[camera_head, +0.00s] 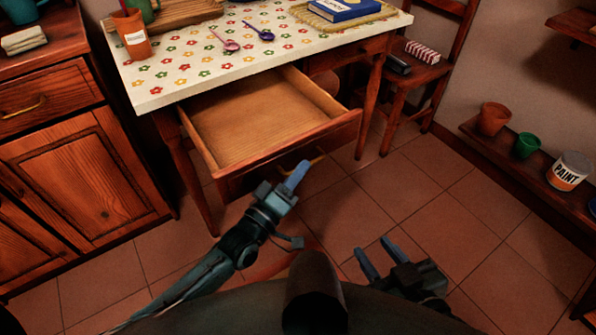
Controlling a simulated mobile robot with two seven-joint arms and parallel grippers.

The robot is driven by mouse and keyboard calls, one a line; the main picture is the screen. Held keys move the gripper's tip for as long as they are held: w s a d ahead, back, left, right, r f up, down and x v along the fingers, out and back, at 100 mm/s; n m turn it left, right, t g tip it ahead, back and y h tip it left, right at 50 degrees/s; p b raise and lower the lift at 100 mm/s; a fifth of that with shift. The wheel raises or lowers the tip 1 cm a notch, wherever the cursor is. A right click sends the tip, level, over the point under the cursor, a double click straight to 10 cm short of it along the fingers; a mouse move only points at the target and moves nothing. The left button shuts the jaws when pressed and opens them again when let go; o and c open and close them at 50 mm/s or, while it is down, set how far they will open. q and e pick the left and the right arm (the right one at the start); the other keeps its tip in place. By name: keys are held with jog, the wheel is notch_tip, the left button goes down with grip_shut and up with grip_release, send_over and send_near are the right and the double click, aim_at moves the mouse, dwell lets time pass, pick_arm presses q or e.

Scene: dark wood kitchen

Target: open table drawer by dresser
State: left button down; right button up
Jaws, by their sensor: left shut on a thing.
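The table drawer (262,121) is pulled well out from under the flower-patterned table (190,68), and its bare wooden inside looks empty. My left gripper (296,172) is at the drawer's front, shut on the brass drawer handle (317,160), which is mostly hidden behind the fingers. My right gripper (376,254) is low at the right of centre, over the floor. Its two blue fingers are apart with nothing between them. The dresser (75,170) stands at the left, with its doors and upper drawer closed.
A chair (413,72) with objects on its seat stands right of the table. A low shelf (520,165) with pots and a paint can (568,171) runs along the right wall. On the table are spoons, a blue book (342,9) and an orange cup (132,38). The tiled floor between is clear.

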pick_arm(q)
jog(key=shift+d, duration=0.1)
jog(key=c, duration=1.5)
grip_release()
jog(key=p+v, duration=0.1)
jog(key=v, duration=1.2)
jog(key=shift+s, duration=0.1)
